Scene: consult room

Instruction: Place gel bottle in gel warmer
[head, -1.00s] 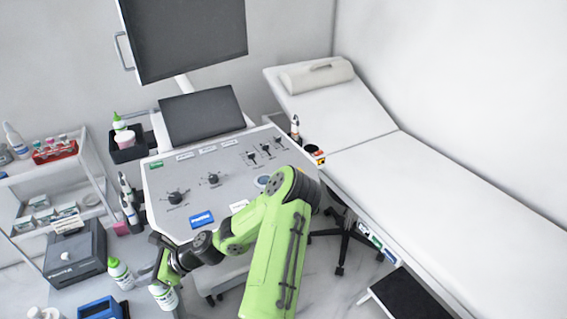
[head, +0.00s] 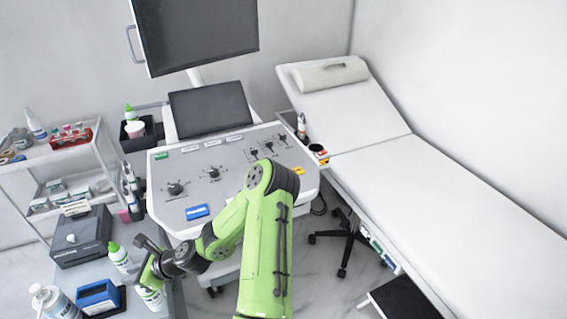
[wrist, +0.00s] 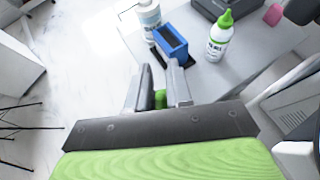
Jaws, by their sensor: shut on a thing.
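My gripper (head: 150,272) is shut on a white gel bottle (head: 150,298) at the lower left, by the edge of the side table. I cannot tell for sure which thing is the gel warmer. A blue open-topped box (head: 98,296) and a dark grey box (head: 82,240) stand on that table.
A white pump bottle (head: 55,302) stands left of the blue box. A black holder (head: 136,143) with a green-capped bottle hangs by the ultrasound console (head: 230,172). A shelf cart (head: 50,160) is at left and an exam bed (head: 430,190) at right.

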